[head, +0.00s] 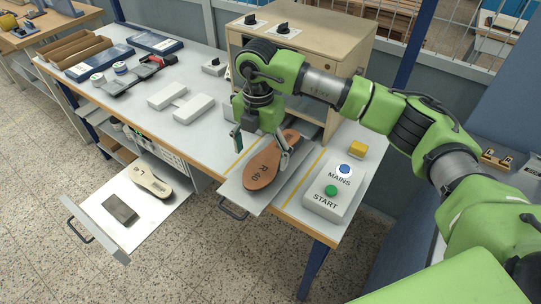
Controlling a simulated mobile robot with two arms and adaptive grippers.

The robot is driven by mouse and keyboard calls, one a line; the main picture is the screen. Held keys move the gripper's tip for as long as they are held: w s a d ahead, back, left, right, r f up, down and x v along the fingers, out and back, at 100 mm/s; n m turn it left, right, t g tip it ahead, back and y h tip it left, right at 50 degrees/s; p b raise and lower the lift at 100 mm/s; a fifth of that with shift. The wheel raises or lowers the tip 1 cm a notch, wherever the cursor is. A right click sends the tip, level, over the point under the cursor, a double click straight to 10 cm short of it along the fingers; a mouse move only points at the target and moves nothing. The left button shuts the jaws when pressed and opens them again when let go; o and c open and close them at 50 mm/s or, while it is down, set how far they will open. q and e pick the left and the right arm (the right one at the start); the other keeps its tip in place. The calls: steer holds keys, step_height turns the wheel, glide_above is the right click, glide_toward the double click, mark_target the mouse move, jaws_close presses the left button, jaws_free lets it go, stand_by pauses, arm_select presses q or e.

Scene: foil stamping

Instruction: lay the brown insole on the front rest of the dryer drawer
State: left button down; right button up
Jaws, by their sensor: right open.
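The brown insole (262,176), marked "R 40", lies on the grey pulled-out tray (233,196) of the beige machine at the table's front edge. My right gripper (262,149) is open above the insole, one finger to its left and one by its right edge. I cannot tell whether either finger touches it. The open drawer (150,226) below the table, at lower left, holds a cream insole (151,183) towards the back. A bare dark grey block (119,208), which looks like the front rest, is nearer its handle. My left gripper is not in view.
The beige machine (328,50) stands behind my gripper. A control box (333,190) with MAINS and START buttons and a yellow block (357,149) sit to the right. White blocks (194,108) lie on the table (212,142) to the left. Floor is clear in front.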

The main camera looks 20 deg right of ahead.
mark_target(260, 171)
steer(key=shift+f+p, duration=0.6)
steer(key=shift+f, duration=0.05)
steer(key=f, duration=0.2)
steer(key=f+p, duration=0.1)
steer(key=shift+w+a+f, duration=0.1)
steer(key=shift+w+f, duration=0.15)
steer(key=shift+f, duration=0.2)
steer(key=c, duration=1)
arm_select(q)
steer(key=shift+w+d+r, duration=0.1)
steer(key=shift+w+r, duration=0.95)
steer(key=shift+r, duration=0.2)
arm_select(e)
steer(key=shift+c, duration=1)
